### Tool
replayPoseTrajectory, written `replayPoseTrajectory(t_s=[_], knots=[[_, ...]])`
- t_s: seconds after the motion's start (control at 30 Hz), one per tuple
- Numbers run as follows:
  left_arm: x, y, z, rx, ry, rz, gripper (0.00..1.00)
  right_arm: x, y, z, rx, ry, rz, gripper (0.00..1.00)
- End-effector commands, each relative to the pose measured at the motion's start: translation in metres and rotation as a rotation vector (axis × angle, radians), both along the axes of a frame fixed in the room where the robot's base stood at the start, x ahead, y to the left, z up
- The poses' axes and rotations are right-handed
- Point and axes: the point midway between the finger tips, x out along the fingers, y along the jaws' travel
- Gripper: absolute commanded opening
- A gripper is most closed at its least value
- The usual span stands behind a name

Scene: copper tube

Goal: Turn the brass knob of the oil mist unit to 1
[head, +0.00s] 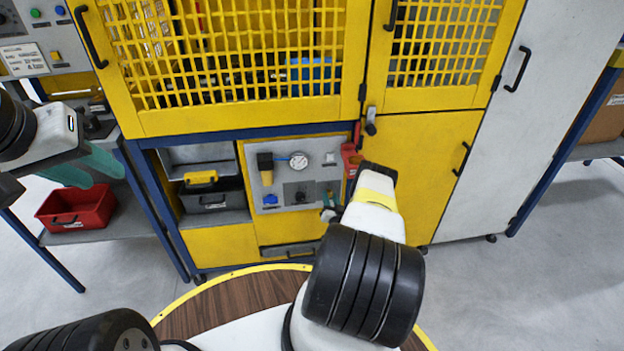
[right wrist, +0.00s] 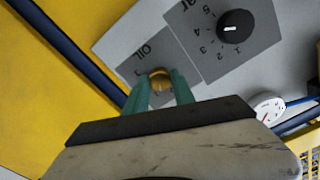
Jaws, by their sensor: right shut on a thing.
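The brass knob (right wrist: 161,80) shows in the right wrist view on the plate marked OIL (right wrist: 146,52). My right gripper (right wrist: 161,86) has its green fingers on either side of the knob and is shut on it. The fingers hide the knob's sides and part of its scale, so I cannot read its setting. In the head view my right gripper (head: 330,213) is at the lower right of the grey panel (head: 270,181), largely behind my own arm. My left gripper (head: 92,167) hangs at the left, away from the panel; its opening is unclear.
A black knob with a numbered scale (right wrist: 235,26) sits beside the OIL plate. A round gauge (head: 299,160) and a yellow-bodied filter unit (head: 266,169) are on the same panel. A red bin (head: 77,207) stands on the left shelf. A red bracket (head: 351,160) is close to my right arm.

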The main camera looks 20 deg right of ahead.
Motion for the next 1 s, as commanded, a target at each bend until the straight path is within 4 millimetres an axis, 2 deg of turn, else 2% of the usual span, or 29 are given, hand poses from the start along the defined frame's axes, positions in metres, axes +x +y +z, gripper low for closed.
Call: replayPoseTrajectory(t_s=[0.37, 0.87, 0.9, 1.0], knots=[[0.0000, 0.0000, 0.0000, 0.000, 0.000, 0.000, 0.36, -0.0012, 0.0005, -0.0017, 0.148, -0.031, 0.000, 0.00], [0.0000, 0.0000, 0.0000, 0.000, 0.000, 0.000, 0.36, -0.0015, 0.0007, -0.0020, 0.165, -0.035, 0.000, 0.00], [0.0000, 0.0000, 0.0000, 0.000, 0.000, 0.000, 0.36, -0.0015, 0.0007, -0.0020, 0.165, -0.035, 0.000, 0.36], [0.0000, 0.0000, 0.0000, 0.000, 0.000, 0.000, 0.36, -0.0012, 0.0005, -0.0018, 0.165, -0.036, 0.000, 0.52]])
